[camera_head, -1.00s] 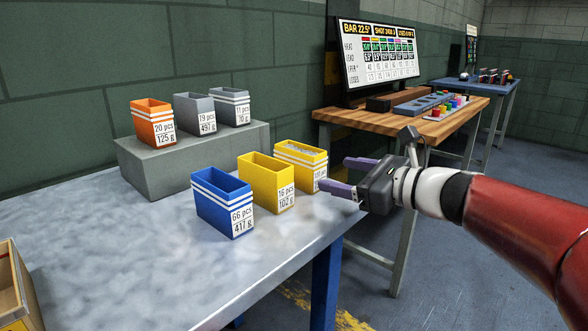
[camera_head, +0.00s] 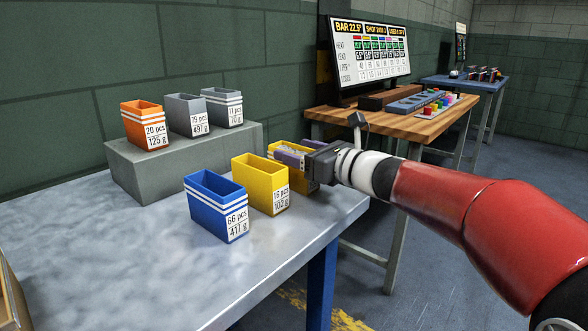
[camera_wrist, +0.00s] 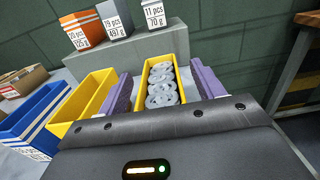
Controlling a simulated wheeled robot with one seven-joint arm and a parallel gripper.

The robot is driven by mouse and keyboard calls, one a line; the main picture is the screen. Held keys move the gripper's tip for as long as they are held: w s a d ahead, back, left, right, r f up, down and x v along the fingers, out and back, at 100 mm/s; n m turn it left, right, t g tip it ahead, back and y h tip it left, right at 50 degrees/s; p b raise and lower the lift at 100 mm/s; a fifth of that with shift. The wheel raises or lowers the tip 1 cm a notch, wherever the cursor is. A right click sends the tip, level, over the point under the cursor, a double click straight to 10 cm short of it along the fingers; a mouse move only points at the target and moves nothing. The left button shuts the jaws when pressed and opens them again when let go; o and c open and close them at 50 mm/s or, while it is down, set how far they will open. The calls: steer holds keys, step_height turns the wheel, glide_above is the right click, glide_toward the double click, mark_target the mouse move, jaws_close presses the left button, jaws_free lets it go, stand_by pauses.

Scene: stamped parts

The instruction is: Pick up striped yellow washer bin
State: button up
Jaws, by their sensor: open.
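The striped yellow washer bin (camera_head: 302,183) stands at the right end of the front row on the metal table, mostly hidden behind my gripper (camera_head: 293,158) in the head view. In the wrist view the same bin (camera_wrist: 146,84) shows grey washers inside. My gripper is open, with one purple finger on each side of this bin; I cannot tell whether either finger touches it.
A blue striped bin (camera_head: 216,207) stands further left. Orange (camera_head: 147,125), grey (camera_head: 187,115) and striped grey (camera_head: 222,107) bins sit on a raised grey block (camera_head: 180,163) behind. A wooden bench (camera_head: 420,123) is to the right.

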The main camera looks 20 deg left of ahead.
steer(key=shift+c, duration=0.2)
jaws_close()
steer(key=shift+r, duration=0.15)
